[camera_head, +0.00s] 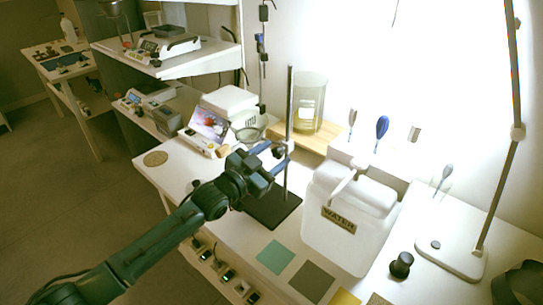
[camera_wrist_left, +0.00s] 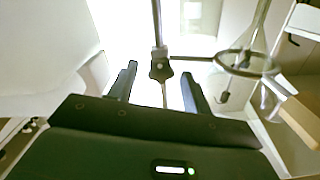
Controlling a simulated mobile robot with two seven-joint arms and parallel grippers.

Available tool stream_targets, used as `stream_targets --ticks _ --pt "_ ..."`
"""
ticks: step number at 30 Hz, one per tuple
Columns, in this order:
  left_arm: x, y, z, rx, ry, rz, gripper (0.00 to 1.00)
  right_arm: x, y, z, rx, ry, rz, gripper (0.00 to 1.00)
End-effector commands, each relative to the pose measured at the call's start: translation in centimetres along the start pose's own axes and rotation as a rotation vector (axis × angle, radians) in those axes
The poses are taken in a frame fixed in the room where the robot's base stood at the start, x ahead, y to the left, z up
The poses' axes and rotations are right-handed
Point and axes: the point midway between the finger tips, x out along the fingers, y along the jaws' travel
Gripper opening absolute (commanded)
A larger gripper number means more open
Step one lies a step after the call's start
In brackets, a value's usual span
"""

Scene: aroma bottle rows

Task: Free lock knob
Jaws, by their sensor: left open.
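A retort stand with a dark base (camera_head: 272,208) and an upright metal rod (camera_head: 290,100) stands on the white bench. A dark clamp piece, which looks like the lock knob (camera_wrist_left: 160,66), sits on the rod in the left wrist view. My left gripper (camera_head: 279,158) is open beside the rod at clamp height. In the left wrist view its two fingers (camera_wrist_left: 160,75) stand either side of the knob, with a gap on both sides. A ring (camera_head: 250,134) reaches out from the rod; it also shows in the wrist view (camera_wrist_left: 245,63). My right gripper is out of view.
A white water container (camera_head: 340,245) stands close to the right of the stand. A glass beaker (camera_head: 309,105) on a wooden board is behind it. A device with a screen (camera_head: 210,125) is at the left. A black knob-like object (camera_head: 401,264) stands at the front right.

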Motion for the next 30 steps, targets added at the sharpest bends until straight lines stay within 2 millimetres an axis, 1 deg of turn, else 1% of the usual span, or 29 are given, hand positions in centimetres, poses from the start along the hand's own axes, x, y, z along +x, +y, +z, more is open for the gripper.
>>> stream_targets --ticks 5,21,22,30 --pt "0.0 0.01 0.0 0.0 0.0 0.0 0.49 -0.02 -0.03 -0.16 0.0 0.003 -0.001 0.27" --pt "-0.04 0.0 0.01 0.0 0.0 0.0 0.06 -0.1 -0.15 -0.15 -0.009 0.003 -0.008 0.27" --pt "-0.04 0.0 0.01 0.0 0.0 0.0 0.05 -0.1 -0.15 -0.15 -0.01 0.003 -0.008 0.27" --pt "-0.04 -0.02 0.0 -0.032 0.0 0.0 0.05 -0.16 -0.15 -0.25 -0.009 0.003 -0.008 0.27"
